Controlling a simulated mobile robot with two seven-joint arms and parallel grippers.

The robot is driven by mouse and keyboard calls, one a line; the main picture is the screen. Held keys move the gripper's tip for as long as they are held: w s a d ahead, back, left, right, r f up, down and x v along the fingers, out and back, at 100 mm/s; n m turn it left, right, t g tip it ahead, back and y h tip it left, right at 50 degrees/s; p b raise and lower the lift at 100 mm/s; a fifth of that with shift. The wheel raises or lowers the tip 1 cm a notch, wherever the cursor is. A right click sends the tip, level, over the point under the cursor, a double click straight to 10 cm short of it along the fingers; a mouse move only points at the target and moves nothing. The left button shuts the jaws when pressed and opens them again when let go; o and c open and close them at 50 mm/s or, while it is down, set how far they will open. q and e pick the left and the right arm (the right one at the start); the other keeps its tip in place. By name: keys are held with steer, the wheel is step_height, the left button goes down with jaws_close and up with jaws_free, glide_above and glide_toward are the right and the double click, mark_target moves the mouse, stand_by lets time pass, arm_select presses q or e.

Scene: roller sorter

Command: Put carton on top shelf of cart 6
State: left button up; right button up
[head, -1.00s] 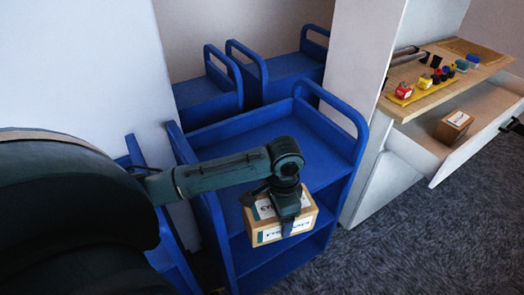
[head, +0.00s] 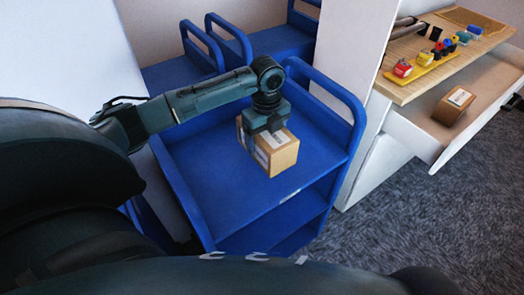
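A brown carton (head: 282,157) with white labels is held by my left gripper (head: 266,133). The gripper points down and its fingers close on the carton's sides. The carton is over the top shelf of the nearest blue cart (head: 210,190). I cannot tell whether its underside touches the shelf. The cart's number is not readable. My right gripper is not in view.
More blue carts (head: 283,40) stand behind. At right, a white cabinet has a wooden top (head: 420,80) with small coloured items and an open drawer (head: 420,143) holding another carton (head: 453,105). The top shelf around the held carton is bare.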

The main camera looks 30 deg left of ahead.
arm_select(q)
steer(key=shift+f, duration=3.1)
steer(key=o, duration=1.3)
steer(key=shift+f, duration=0.15)
step_height(320, 180, up, 12)
steer(key=shift+r, duration=0.15)
